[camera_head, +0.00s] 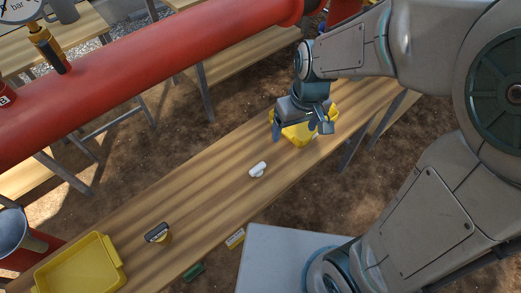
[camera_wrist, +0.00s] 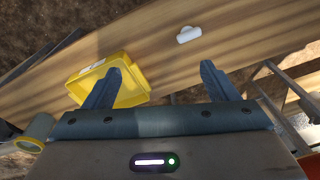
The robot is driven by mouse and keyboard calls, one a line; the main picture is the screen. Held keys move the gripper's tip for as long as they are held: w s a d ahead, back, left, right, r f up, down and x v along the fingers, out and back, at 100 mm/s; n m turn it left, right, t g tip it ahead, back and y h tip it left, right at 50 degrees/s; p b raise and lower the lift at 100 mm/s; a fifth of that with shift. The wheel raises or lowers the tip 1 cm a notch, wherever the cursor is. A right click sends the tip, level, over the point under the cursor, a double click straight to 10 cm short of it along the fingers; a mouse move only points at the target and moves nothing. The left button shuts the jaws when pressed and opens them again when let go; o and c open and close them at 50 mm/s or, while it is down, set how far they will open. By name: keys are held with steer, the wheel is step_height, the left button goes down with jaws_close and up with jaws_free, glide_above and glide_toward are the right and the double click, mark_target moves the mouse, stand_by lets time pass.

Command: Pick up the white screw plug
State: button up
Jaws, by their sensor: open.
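The white screw plug (camera_head: 258,169) lies on the wooden table (camera_head: 210,190), near its middle. In the wrist view the white screw plug (camera_wrist: 189,34) lies ahead of the fingers and to the right of the midline, apart from them. My gripper (camera_head: 302,128) hangs over the far right part of the table, above a yellow tray. In the wrist view my gripper (camera_wrist: 160,75) has its two blue-grey fingers spread wide with nothing between them.
The yellow tray (camera_wrist: 132,93) is partly behind the left finger. The wood around the plug is clear.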

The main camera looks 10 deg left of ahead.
steer(key=a+f+n+h, duration=0.1)
steer(key=a+f+n, duration=0.3)
steer(key=a+f, duration=0.45)
steer(key=b, duration=0.2)
glide_above(257, 167)
steer(key=shift+g, duration=0.3)
steer(key=f, duration=0.7)
steer(key=shift+w+d+f, duration=0.25)
steer(key=shift+d, duration=0.1)
steer(key=shift+s+a+f+b, duration=0.1)
steer(key=shift+s+f+b, duration=0.1)
steer(key=shift+f, duration=1.3)
steer(key=shift+s+a+f+b, duration=0.1)
steer(key=shift+f+b, duration=0.1)
steer(key=shift+f, duration=1.25)
steer(key=shift+c, duration=0.3)
steer(key=c, duration=1.1)
steer(key=shift+o, duration=0.2)
steer(key=shift+r, duration=0.1)
